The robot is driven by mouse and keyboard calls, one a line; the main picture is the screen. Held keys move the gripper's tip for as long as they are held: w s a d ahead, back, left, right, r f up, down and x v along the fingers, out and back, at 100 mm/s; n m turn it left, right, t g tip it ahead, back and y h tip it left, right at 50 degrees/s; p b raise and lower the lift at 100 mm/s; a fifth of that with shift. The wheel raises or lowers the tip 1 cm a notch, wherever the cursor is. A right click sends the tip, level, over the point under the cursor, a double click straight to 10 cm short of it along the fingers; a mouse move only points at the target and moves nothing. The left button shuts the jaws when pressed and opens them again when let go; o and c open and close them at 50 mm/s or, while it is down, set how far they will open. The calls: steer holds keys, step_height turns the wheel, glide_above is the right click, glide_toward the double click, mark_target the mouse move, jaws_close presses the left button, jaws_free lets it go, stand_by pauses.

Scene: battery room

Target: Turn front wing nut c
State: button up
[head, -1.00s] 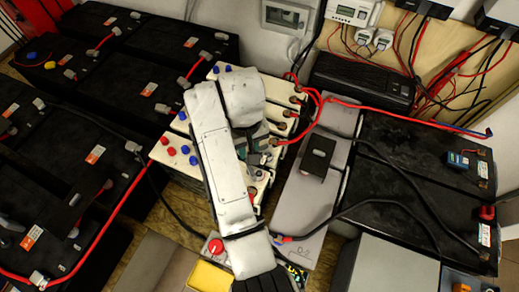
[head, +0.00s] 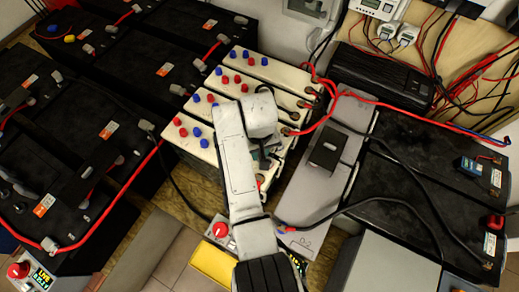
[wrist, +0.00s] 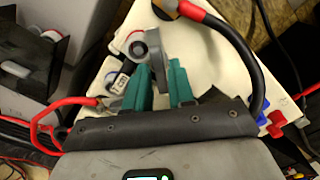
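My gripper (head: 268,158) is over the front end of the white batteries (head: 215,112) in the head view, largely hidden by my own arm. In the wrist view its two teal fingers (wrist: 162,70) stand apart with a gap between them. A grey metal terminal part with a round hole (wrist: 152,44) is at the fingertips, close to the left finger; part of it reaches into the gap. I cannot tell whether the fingers touch it. A black cable with a red sleeve and a brass-coloured end (wrist: 205,18) is just beyond the right finger. I cannot tell which part is wing nut c.
Red cables (head: 318,95) arch at the batteries' right side. A grey case with a black plate (head: 325,153) lies to the right, black batteries (head: 405,175) beyond it. More black batteries (head: 95,130) fill the left. A yellow box (head: 213,263) is in front.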

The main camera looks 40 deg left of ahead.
steer(key=shift+c, duration=0.4)
jaws_close()
steer(key=n+p, duration=0.1)
steer(key=n, duration=0.2)
steer(key=shift+n, duration=0.3)
steer(key=n, duration=0.4)
steer(key=shift+n, duration=0.7)
steer(key=shift+o, duration=0.4)
jaws_free()
